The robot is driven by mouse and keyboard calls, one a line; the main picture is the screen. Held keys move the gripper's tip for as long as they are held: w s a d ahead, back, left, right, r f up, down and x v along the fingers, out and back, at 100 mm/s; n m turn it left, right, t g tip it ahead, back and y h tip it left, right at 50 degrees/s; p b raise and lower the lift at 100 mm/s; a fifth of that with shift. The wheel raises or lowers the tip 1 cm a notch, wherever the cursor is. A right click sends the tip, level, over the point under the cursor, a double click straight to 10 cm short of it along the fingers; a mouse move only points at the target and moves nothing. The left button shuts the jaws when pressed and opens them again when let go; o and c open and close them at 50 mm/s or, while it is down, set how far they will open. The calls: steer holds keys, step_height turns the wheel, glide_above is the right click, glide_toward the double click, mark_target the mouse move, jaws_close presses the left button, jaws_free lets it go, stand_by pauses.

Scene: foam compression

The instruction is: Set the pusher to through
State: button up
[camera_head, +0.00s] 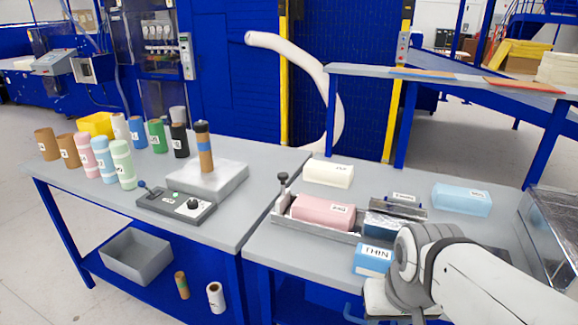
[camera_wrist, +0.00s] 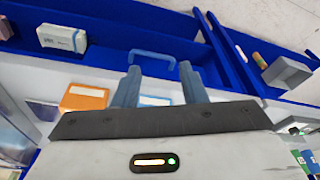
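A long grey fixture (camera_head: 318,222) lies on the right table and holds a pink foam block (camera_head: 323,211). An upright rod with a dark knob (camera_head: 283,180) stands at its left end; I cannot tell for sure whether this is the pusher. A dark-and-silver mechanism (camera_head: 398,206) sits at its right side. No readable "through" mark shows. My gripper (camera_wrist: 160,82) shows two blue-grey fingers apart, with nothing held between them. In the head view my wrist is in front of the table's right part, and my fingertips are hidden.
A blue box marked THIN (camera_head: 373,259) stands beside my wrist. A cream block (camera_head: 328,173) and a light-blue block (camera_head: 461,199) lie behind. The left table has a control box with lever (camera_head: 175,205), a pale slab (camera_head: 208,179) and several rolls. A blue handle (camera_wrist: 152,57) lies beyond my fingers.

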steer(key=shift+o, duration=1.3)
steer(key=w+d+t, duration=0.1)
steer(key=w, duration=0.6)
steer(key=shift+t, duration=0.4)
steer(key=n+t+y+b, duration=0.2)
steer(key=n+t+y, duration=0.4)
steer(key=t, duration=0.6)
glide_toward(285, 177)
steer(key=w+m+y, duration=0.1)
steer(key=w, duration=0.3)
steer(key=shift+w+a+f+y, duration=0.25)
steer(key=shift+a+f+y, duration=0.05)
steer(key=shift+a, duration=0.15)
steer(key=p+x, duration=0.1)
steer(key=x, duration=0.6)
steer(key=shift+w+a+p, duration=0.15)
steer(key=shift+w+p, duration=0.05)
steer(key=shift+p, duration=0.2)
steer(key=shift+c, duration=0.2)
